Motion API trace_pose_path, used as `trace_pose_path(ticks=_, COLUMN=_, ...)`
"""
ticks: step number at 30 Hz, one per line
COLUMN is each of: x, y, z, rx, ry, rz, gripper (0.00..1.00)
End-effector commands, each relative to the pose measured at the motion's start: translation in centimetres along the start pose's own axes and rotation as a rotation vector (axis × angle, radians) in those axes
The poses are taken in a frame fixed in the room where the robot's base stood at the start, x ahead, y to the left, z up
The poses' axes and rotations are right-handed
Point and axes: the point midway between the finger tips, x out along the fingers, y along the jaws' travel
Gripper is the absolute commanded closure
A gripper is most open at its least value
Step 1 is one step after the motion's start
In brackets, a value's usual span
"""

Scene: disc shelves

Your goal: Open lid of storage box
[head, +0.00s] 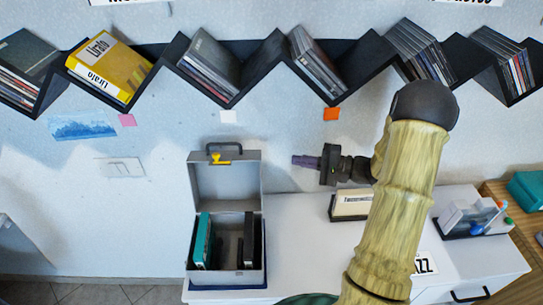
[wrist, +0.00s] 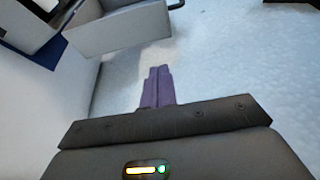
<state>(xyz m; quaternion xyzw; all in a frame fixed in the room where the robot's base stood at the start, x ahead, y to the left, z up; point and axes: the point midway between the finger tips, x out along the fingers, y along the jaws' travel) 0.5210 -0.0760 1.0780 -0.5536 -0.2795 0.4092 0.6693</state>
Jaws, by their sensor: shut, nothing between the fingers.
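The grey storage box (head: 225,277) stands on the white cabinet top in the head view, with its lid (head: 227,187) raised upright at the back. The lid has a dark handle and a yellow latch (head: 220,158). Inside the box are a teal case (head: 202,241) and dark cases (head: 249,240). My gripper (head: 296,161) is to the right of the raised lid, apart from it, its purple fingers shut and empty. In the wrist view the shut fingers (wrist: 158,72) point at the wall, and the grey lid (wrist: 118,27) shows at the upper left.
A zigzag black shelf (head: 270,75) with discs runs along the wall above. A small sign holder (head: 351,204) and an organizer with pens (head: 470,218) stand on the white cabinet (head: 300,230). A wooden surface with a teal item (head: 527,190) is at the right.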

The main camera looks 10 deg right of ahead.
Motion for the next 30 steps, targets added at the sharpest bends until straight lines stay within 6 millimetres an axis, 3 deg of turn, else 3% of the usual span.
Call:
trace_pose_path(ticks=7, x=2.0, y=-0.1, z=0.1, rx=-0.001, ry=-0.002, rz=0.001, gripper=1.00)
trace_pose_path(ticks=21, x=9.3, y=-0.1, z=0.0, rx=-0.003, ry=-0.001, rz=0.001, gripper=1.00)
trace_pose_path(ticks=30, x=10.0, y=0.0, z=0.0, rx=-0.002, ry=0.001, rz=0.000, gripper=1.00)
